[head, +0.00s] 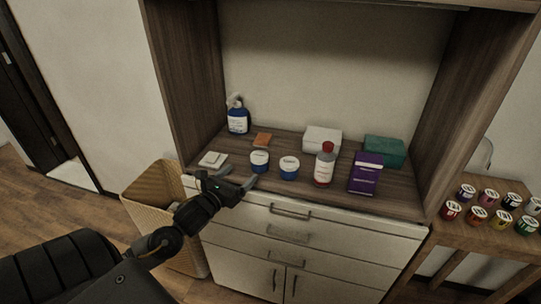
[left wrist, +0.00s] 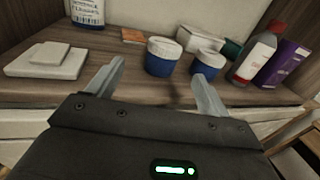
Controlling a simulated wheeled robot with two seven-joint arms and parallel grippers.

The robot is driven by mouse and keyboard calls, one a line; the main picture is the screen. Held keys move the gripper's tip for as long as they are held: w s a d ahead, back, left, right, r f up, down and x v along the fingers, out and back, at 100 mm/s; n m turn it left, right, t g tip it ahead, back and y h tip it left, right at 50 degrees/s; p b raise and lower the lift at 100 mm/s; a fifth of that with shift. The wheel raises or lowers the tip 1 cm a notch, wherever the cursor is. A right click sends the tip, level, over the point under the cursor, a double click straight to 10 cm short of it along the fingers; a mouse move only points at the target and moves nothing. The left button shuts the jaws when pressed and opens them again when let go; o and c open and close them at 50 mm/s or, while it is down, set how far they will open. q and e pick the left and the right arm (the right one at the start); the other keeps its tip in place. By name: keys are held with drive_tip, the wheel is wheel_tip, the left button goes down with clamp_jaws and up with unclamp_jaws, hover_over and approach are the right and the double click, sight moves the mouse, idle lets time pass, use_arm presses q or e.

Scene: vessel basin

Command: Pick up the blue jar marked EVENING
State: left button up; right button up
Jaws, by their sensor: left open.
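Two blue jars with white lids stand upright side by side on the wooden counter: a left jar (head: 260,162) and a right jar (head: 289,169). Their labels are too small to read, so I cannot tell which says EVENING. My left gripper (head: 241,176) is open and empty at the counter's front edge, just in front of the left jar. In the left wrist view, the left jar (left wrist: 162,57) shows between the two fingertips but beyond them. My right gripper is not in view.
A white-and-red bottle (head: 325,165) and a purple box (head: 366,174) stand to the right of the jars. White tiles (head: 213,159) lie to the left. A blue spray bottle (head: 238,120), orange block (head: 262,140), white box (head: 322,139) and green box (head: 384,151) are behind.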

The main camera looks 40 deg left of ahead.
sight(260, 155)
use_arm(q)
drive_tip(key=shift+w+d+r+m, duration=0.1)
drive_tip(key=shift+w+r+m, duration=0.15)
drive_tip(key=shift+w, duration=0.25)
drive_tip(key=shift+w+r+p, duration=0.2)
drive_tip(key=shift+w, duration=0.3)
drive_tip(key=shift+w+r+p, duration=0.15)
drive_tip(key=shift+w+p, duration=0.05)
drive_tip(key=shift+w, duration=0.3)
drive_tip(key=w, duration=0.2)
drive_tip(key=shift+w+a+f, duration=0.2)
drive_tip(key=shift+w+f, duration=0.05)
drive_tip(key=shift+w, duration=0.3)
drive_tip(key=shift+p, duration=0.3)
drive_tip(key=w, duration=0.1)
drive_tip(key=w+p, duration=0.1)
drive_tip(key=w, duration=0.1)
drive_tip(key=w+p, duration=0.1)
drive_tip(key=shift+w+r, duration=0.25)
drive_tip(key=shift+w, duration=0.1)
drive_tip(key=shift+w+f, duration=0.1)
drive_tip(key=shift+w, duration=0.15)
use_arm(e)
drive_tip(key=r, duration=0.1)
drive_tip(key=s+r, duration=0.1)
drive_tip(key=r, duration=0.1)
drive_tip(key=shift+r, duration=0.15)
